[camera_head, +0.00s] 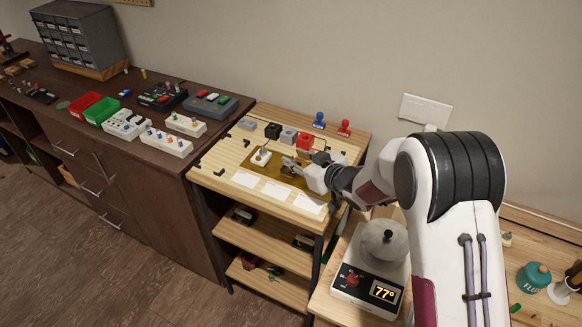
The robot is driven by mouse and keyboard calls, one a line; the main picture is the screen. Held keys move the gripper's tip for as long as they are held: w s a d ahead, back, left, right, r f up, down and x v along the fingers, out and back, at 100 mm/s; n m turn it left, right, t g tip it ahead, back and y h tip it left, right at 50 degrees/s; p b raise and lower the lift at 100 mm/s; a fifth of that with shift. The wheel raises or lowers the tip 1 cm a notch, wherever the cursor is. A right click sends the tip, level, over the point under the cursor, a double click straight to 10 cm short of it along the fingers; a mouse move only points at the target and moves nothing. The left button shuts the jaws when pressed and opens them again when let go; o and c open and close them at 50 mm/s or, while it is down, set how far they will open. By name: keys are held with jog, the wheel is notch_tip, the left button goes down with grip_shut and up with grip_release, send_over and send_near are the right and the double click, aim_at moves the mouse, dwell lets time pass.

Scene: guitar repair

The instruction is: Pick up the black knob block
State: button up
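A small black block (272,130) sits near the back edge of the light wooden table (228,179), between a light grey block (247,124) and a darker grey block (289,135). It is the likely black knob block, though its knob is too small to make out. My gripper (287,163) is low over the brown mat (248,168), in front of and slightly right of the black block and apart from it. Its fingers are small and partly merge with the background, so their opening is unclear. I see nothing clearly held.
A red block (305,141) stands right of the grey one. A blue stamp (319,121) and a red stamp (345,128) stand behind. A small white block (261,157) lies left of my gripper. White cards (277,190) line the front. A heater reading 77° (369,277) is front right.

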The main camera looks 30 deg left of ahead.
jog(key=shift+x, duration=1.2)
grip_shut()
